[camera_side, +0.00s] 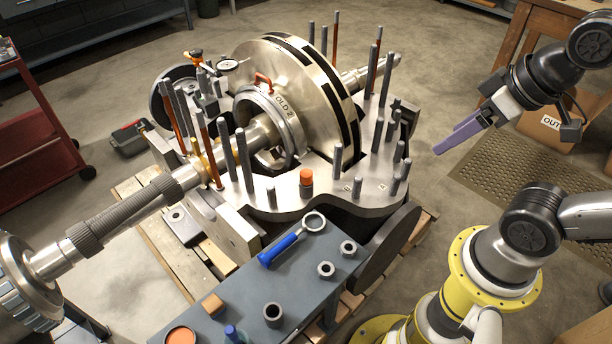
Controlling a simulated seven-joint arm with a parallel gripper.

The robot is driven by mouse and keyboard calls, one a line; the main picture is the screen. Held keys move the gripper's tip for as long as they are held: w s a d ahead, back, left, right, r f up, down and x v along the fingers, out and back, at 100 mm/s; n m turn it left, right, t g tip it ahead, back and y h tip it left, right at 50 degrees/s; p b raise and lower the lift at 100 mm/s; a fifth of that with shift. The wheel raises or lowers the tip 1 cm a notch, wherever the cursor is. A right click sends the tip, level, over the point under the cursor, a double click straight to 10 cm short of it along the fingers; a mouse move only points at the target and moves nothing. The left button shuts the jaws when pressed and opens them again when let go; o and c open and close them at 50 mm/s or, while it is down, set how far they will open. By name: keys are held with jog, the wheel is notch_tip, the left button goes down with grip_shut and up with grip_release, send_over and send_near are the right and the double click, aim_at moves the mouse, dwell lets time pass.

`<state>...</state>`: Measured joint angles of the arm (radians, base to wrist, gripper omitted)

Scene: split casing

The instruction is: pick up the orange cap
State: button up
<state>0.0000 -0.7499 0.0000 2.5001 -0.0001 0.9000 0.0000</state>
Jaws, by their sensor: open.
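The orange cap (306,175) stands upright on the flat front flange of the metal split casing (345,200), on top of a short grey base. My gripper (442,147), with its purple fingers, is in the air at the right, well apart from the cap and to the right of the casing. It is open and nothing shows between its fingers.
Tall grey and brown studs (245,158) rise around the casing, with shorter ones (338,158) near the cap. A large rotor disc (290,80) stands behind. A grey bench (305,260) in front holds a blue-handled magnifier (280,248) and several metal rings.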

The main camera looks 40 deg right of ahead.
dwell(0.3)
jog(key=w+r+n, duration=0.3)
jog(key=r+n, duration=0.1)
jog(key=n, duration=0.1)
jog(key=n+g, duration=0.6)
jog(key=n, duration=0.6)
send_over(307, 173)
jog(key=f, duration=2.6)
jog(key=shift+w+f, duration=0.1)
jog(key=shift+w, duration=0.1)
jog(key=shift+m, duration=0.3)
jog(key=shift+s+f, duration=0.1)
jog(key=shift+f, duration=3.05)
grip_shut()
